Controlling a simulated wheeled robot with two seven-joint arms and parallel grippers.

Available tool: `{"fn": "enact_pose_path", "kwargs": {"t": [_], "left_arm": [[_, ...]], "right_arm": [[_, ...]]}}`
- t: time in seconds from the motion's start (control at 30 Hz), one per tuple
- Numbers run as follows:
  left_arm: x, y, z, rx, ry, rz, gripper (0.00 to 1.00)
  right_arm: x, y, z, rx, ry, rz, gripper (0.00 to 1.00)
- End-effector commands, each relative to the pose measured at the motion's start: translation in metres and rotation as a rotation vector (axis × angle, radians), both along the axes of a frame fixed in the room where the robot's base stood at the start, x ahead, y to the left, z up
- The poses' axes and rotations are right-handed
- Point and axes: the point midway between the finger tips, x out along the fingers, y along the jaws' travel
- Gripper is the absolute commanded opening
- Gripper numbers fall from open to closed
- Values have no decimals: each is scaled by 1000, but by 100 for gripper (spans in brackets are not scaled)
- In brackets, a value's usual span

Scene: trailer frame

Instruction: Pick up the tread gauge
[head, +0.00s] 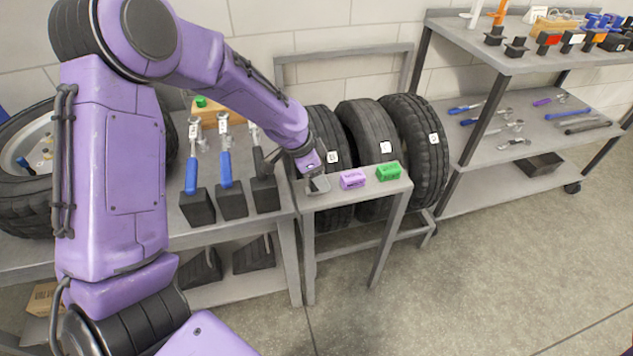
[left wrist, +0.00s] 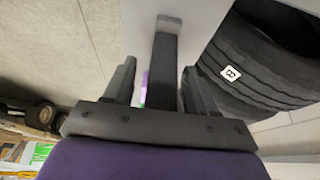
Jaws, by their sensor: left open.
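My left gripper (head: 316,182) is over the left end of the small grey stand (head: 345,199), left of the purple box. In the left wrist view the gripper (left wrist: 160,85) is open, with one dark finger on each side. A narrow dark bar with a wider end (left wrist: 166,55), probably the tread gauge, shows between the fingers, with gaps on both sides. I cannot tell its exact shape or whether it touches anything. In the head view the gripper largely hides that spot. My right gripper is not in view.
A purple box (head: 353,179) and a green box (head: 388,171) sit on the stand. Several tires (head: 413,140) stand in a rack behind it. Blue-handled tools (head: 225,170) stand in black holders at left. A tool shelf (head: 545,140) is at right. Open floor lies in front.

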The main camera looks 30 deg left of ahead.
Motion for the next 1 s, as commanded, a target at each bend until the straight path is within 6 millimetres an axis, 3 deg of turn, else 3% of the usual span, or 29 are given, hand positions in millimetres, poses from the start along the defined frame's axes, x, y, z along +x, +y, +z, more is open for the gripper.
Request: {"fn": "enact_pose_path", "kwargs": {"t": [0.2,0.37,0.4,0.77,0.93,1.0], "left_arm": [[1,0,-1,1,-1,0,56],[1,0,-1,1,-1,0,4],[1,0,-1,1,-1,0,1],[1,0,6,1,-4,0,0],[2,0,32,0,-6,-2,0],[-8,-7,47,2,-7,-3,0]], "right_arm": [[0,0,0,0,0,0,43],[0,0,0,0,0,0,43],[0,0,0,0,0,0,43],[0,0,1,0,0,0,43],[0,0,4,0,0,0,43],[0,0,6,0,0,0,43]]}}
